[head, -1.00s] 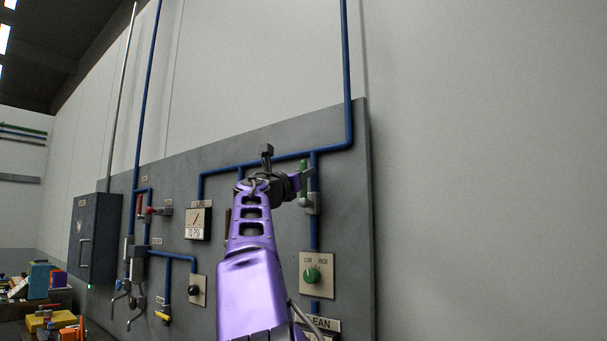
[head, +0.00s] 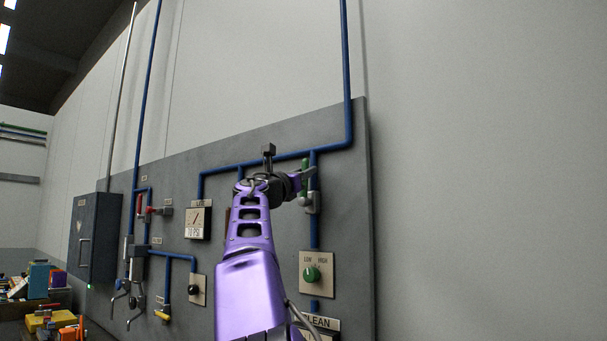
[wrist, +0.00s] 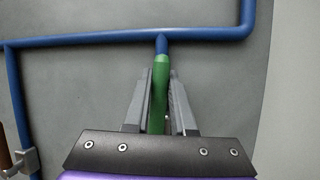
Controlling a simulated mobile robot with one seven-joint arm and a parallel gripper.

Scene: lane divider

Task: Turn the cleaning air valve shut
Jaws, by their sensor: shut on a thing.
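The valve with the green lever handle (head: 305,164) sits on the right-hand blue pipe, above the green LOW/HIGH knob (head: 312,274) and the CLEAN label (head: 321,322). The lever stands upright, roughly in line with the pipe. My gripper (head: 306,178) reaches it from the left and partly covers it. In the wrist view, the green lever (wrist: 161,78) lies between the two grey fingers of my gripper (wrist: 158,92), which is shut on it. The grey valve body (head: 313,203) shows just below the gripper in the head view; it is hidden in the wrist view.
Blue pipe (head: 279,158) runs across the grey panel (head: 345,240) above my gripper. A gauge (head: 197,223) and a black knob (head: 193,290) are left of my arm. A brown-red handle (wrist: 5,155) shows at the wrist view's lower left. Bare wall lies to the right.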

